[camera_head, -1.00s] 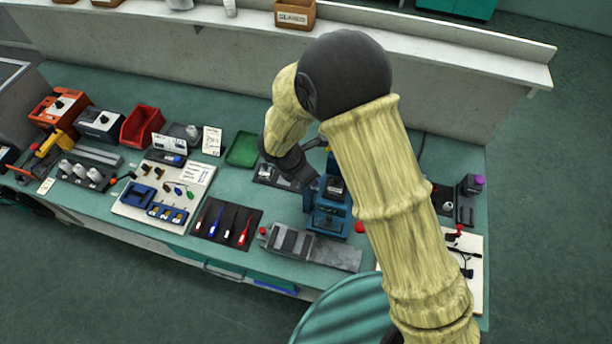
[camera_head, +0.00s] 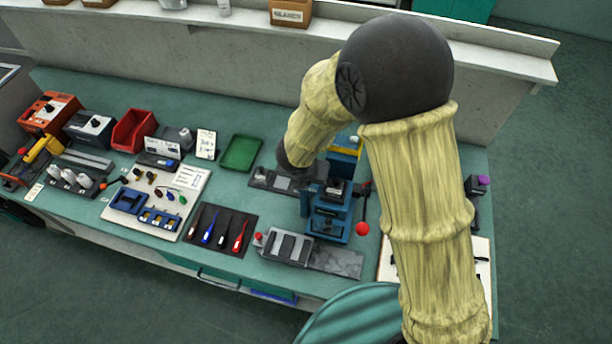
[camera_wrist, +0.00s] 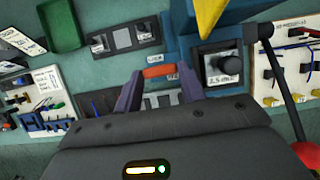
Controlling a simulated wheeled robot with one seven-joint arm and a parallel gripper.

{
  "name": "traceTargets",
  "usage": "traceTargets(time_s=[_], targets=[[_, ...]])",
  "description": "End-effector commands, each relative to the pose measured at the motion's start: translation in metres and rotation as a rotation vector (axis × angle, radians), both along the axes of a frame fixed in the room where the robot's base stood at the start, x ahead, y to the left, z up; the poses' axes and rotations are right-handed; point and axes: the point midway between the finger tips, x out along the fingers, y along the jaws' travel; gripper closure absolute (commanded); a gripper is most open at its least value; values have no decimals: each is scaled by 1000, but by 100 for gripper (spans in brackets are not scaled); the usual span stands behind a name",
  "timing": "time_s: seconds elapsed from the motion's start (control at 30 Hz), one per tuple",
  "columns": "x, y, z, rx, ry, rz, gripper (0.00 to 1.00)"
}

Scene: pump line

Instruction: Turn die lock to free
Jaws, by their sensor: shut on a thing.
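The blue press (camera_head: 328,210) stands near the right part of the bench, with a lever ending in a red ball (camera_head: 362,229). I cannot tell whether this bar is the die lock. In the head view my arm hides most of the gripper.
The lever's red ball (camera_wrist: 308,155) is close at the right of the wrist view. A green tray (camera_head: 241,153), a mat of screwdrivers (camera_head: 220,230) and a grey vise-like block (camera_head: 287,247) stand around the press. Bare bench shows behind the red bin (camera_head: 134,130).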

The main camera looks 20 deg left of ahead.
Motion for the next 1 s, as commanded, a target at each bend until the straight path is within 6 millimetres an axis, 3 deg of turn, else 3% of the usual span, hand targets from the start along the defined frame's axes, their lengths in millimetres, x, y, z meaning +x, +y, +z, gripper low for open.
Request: traceTargets(time_s=[0.37,0.4,0.5,0.8,1.0], targets=[[2,0,2,2,-5,5,83],[2,0,2,2,-5,5,52],[2,0,2,1,-4,4,38],[0,0,2,1,-2,5,38],[-6,0,21,4,-3,4,38]])
